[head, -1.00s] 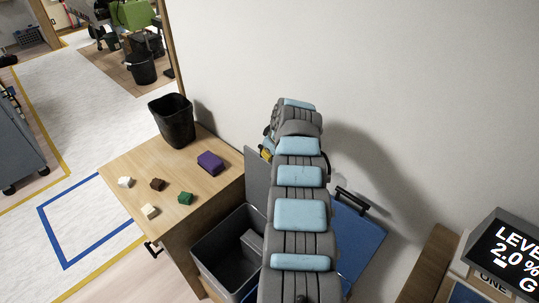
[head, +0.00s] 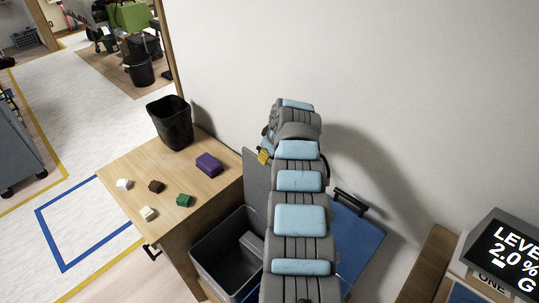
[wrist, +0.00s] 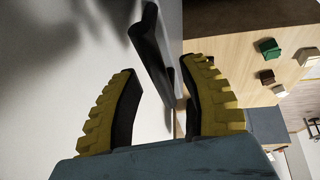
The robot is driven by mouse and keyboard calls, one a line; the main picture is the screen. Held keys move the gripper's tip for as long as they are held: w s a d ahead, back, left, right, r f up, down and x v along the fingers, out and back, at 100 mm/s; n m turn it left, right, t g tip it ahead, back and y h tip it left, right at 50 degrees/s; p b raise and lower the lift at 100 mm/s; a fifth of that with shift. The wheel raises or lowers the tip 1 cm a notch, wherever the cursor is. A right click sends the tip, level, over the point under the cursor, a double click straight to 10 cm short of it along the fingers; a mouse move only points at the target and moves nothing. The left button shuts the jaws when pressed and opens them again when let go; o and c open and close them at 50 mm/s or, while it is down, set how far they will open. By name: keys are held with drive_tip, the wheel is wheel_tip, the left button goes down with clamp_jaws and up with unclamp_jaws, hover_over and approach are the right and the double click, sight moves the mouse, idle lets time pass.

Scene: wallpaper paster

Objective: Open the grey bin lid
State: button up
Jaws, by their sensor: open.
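The grey bin (head: 205,262) stands beside the wooden cabinet in the head view, with its inside showing. Its grey lid (head: 256,182) stands upright at the back, near the wall, partly hidden by my arm. My gripper (head: 264,156) is mostly hidden behind my arm at the lid's top; only a bit of yellow finger shows. In the wrist view my gripper (wrist: 160,68) is open, its two yellow fingers apart. A long dark bar (wrist: 150,45), which looks like the lid's handle, lies between and beyond the fingertips. I cannot tell whether they touch.
A blue lid (head: 362,238) with a black handle is right of my arm. The cabinet top (head: 125,165) holds a black basket (head: 172,122), a purple block (head: 208,163) and several small blocks. A screen device (head: 505,258) stands at the lower right. The wall is close behind.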

drive_tip(key=v, duration=1.1)
drive_tip(key=shift+r, duration=0.2)
drive_tip(key=shift+s, duration=0.1)
idle(0.3)
